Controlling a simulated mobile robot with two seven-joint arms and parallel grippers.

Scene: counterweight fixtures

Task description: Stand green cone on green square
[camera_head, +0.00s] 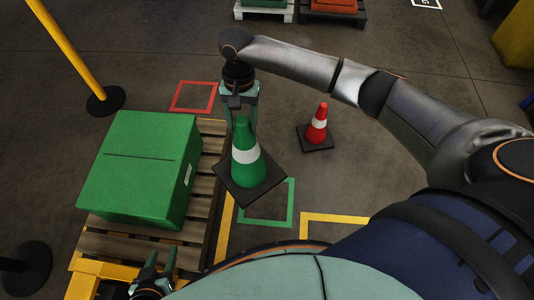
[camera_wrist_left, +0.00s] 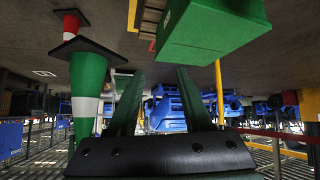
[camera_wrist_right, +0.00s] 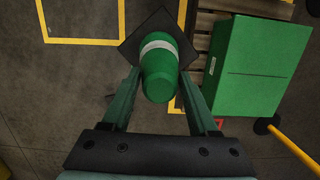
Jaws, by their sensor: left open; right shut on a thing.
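The green cone (camera_head: 246,160) has a white band and a black square base. My right gripper (camera_head: 241,108) is shut on its upper part; the cone sits between the fingers in the right wrist view (camera_wrist_right: 160,75). The cone appears held above the floor, its base overlapping the upper left part of the green square (camera_head: 291,202) in the head view. That square is an outline on the floor, partly hidden by the base. My left gripper (camera_head: 161,264) is open and empty at the pallet's front end. The cone also shows in the left wrist view (camera_wrist_left: 88,90).
A green box (camera_head: 140,170) sits on a wooden pallet (camera_head: 209,180) at the left. A red cone (camera_head: 317,125) stands on the floor behind and right of the green square. A red square outline (camera_head: 194,97) lies further back. A yellow post (camera_head: 70,45) stands at far left.

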